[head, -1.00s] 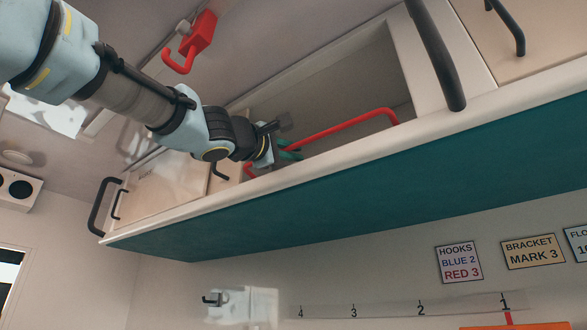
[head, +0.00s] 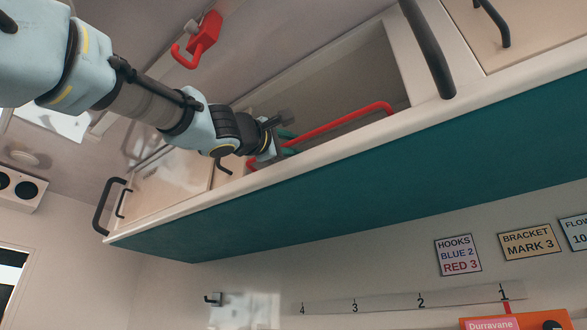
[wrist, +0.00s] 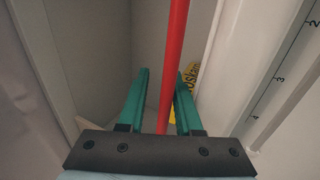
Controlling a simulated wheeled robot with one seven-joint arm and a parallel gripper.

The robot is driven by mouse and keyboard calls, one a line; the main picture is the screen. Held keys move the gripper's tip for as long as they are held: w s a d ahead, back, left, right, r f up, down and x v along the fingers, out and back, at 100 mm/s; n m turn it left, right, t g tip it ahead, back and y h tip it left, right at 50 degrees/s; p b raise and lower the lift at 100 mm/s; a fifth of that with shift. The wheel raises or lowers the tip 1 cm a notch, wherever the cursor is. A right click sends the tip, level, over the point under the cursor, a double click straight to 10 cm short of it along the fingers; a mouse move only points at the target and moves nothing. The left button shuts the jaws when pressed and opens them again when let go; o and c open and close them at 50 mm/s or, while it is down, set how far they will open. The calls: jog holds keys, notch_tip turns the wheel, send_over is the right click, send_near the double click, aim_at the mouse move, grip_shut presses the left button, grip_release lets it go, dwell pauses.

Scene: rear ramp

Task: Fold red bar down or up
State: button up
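The red bar (head: 335,124) runs lengthwise across the open bay of the overhead cabinet, with a bent end at the right. In the wrist view the red bar (wrist: 173,70) passes between the two green fingers. My gripper (head: 285,142) is at the left part of the bar, at the bay's opening. In the wrist view my gripper (wrist: 162,95) is open, with a gap between the bar and each finger. The bar's left end is partly hidden behind my gripper in the head view.
The cabinet's pale front lip (head: 330,147) and teal underside (head: 350,180) lie just below the bar. A thick black handle (head: 428,50) stands right of the bay. A red hook (head: 198,42) hangs from the ceiling above my arm. A yellow labelled item (wrist: 190,85) lies inside the bay.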

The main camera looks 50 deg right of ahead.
jog(key=shift+d+f, duration=0.1)
jog(key=shift+d, duration=0.05)
jog(key=r+p, duration=0.1)
jog(key=p, duration=0.3)
jog(key=shift+d+y+p, duration=0.1)
jog(key=shift+y+p, duration=0.3)
jog(key=shift+p, duration=0.55)
jog(key=y+p, duration=0.1)
jog(key=p, duration=0.6)
jog(key=shift+d+r+y+p, duration=0.1)
jog(key=shift+y+p, duration=0.2)
jog(key=shift+p, duration=0.05)
jog(key=f+b+v, duration=0.1)
jog(key=b+v, duration=0.5)
jog(key=v, duration=0.5)
jog(key=w+d+f+m+g+y+p, duration=0.1)
jog(key=w+d+f+y+p, duration=0.15)
jog(key=d+f+y, duration=0.4)
jog(key=w+d+f+m+g+y+p, duration=0.1)
jog(key=w+d+f, duration=0.25)
jog(key=f, duration=0.65)
jog(key=w+a+f+n+y+p, duration=0.1)
jog(key=w+a+f+y, duration=0.3)
jog(key=w, duration=0.4)
jog(key=shift+a+f+y+p, duration=0.25)
jog(key=shift+f+y+p, duration=0.1)
jog(key=shift+f+p, duration=0.35)
